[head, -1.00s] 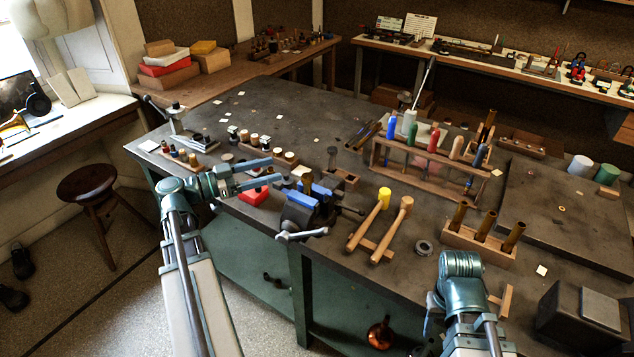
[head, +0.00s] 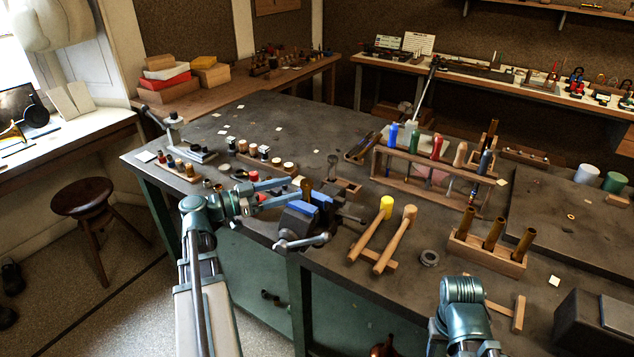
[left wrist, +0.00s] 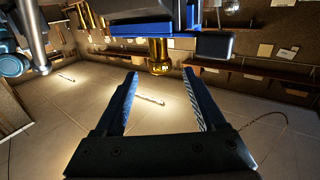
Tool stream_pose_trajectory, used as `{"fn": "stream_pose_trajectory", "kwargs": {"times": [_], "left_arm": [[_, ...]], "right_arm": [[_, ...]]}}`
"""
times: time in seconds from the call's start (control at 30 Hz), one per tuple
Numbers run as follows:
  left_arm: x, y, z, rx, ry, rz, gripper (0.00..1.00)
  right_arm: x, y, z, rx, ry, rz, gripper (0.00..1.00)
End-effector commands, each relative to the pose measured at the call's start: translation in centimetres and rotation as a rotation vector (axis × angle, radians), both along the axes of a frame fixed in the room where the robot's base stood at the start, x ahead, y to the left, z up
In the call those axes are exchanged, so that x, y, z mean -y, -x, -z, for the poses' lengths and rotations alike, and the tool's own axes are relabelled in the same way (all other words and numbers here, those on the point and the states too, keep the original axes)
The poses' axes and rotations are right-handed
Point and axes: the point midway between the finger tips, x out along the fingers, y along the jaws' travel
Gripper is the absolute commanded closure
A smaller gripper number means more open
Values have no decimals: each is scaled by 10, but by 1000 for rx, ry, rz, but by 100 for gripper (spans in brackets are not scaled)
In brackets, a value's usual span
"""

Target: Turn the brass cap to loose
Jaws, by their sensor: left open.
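The brass cap (head: 306,186) stands at the blue-jawed vise (head: 298,222) on the near edge of the dark workbench. In the left wrist view the brass cap (left wrist: 159,58) shows beside the blue vise jaw, in line with the gap between my fingertips. My left gripper (head: 289,192) is open, with its two blue fingers pointing at the cap from the left. The left wrist view also shows the open left gripper (left wrist: 160,78) with nothing held between its fingers. My right arm shows at the lower right, but its gripper is not visible.
Two mallets (head: 382,235) lie right of the vise. A wooden tool rack (head: 425,185) and a block of brass tubes (head: 487,250) stand farther right. Several small parts on a strip (head: 265,157) lie behind the left gripper. A stool (head: 83,200) stands left of the bench.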

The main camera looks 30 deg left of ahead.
Motion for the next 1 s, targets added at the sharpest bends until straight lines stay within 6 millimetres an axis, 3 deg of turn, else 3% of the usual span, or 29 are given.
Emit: {"fn": "stream_pose_trajectory", "kwargs": {"times": [0.2,0.4,0.9,1.0], "left_arm": [[28,-36,0,0,0,4,28],[45,-58,0,0,0,3,28],[53,-68,0,0,0,0,28],[53,-68,0,0,0,0,42]], "right_arm": [[0,0,0,0,0,0,50],[0,0,0,0,0,0,50],[0,0,0,0,0,0,50],[0,0,0,0,0,0,50]]}}
